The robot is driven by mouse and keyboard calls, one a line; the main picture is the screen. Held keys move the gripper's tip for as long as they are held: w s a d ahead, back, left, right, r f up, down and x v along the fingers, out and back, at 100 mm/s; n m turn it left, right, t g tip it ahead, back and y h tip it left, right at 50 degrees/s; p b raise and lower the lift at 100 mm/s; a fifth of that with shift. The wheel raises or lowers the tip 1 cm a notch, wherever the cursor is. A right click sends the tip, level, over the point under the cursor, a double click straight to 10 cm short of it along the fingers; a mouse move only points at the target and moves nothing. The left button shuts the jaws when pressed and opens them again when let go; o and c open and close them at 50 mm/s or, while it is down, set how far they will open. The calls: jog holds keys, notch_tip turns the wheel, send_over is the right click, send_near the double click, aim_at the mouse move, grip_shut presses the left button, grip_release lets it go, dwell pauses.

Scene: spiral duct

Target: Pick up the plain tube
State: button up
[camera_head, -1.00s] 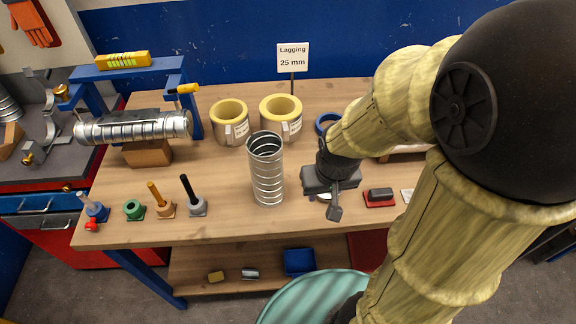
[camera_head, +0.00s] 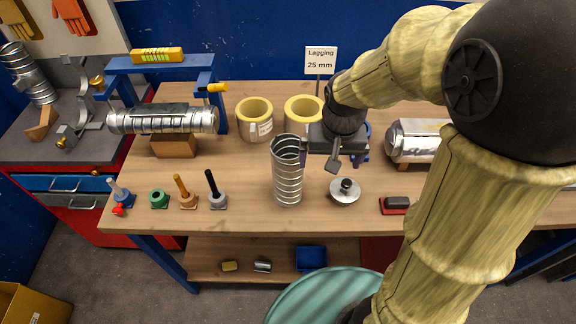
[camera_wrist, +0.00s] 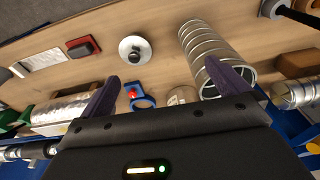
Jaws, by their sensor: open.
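An open-ended spiral-ribbed metal tube (camera_head: 288,180), bare of any wrap, stands upright near the middle of the bench; I take it as the plain tube. In the wrist view the tube (camera_wrist: 205,48) lies along the right finger, its open end towards my gripper. My gripper (camera_head: 335,158) is open and empty, just right of the tube's upper part in the head view.
A round metal lid with a black knob (camera_head: 345,191) lies right of the tube. Two yellow-lined lagging rings (camera_head: 254,120) stand behind. A clamped ribbed duct (camera_head: 165,120) is at left, a foil-covered cylinder (camera_head: 415,141) at right. Several small tools stand front left.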

notch_tip(320, 180, up, 12)
jog(key=m+g+p, duration=0.1)
jog(key=g+p, duration=0.1)
jog(key=p, duration=0.3)
send_over(288, 152)
jog(key=s, duration=0.4)
jog(key=shift+s+a+r, duration=0.15)
jog(key=shift+s+a, duration=0.05)
notch_tip(288, 152, down, 12)
jog(key=p, duration=0.3)
jog(key=shift+w+d+f+p, duration=0.15)
jog(key=shift+f+p, duration=0.55)
jog(key=shift+f, duration=0.65)
jog(key=shift+w+a+f+p, duration=0.1)
jog(key=shift+f+p, duration=0.55)
jog(key=shift+f, duration=0.7)
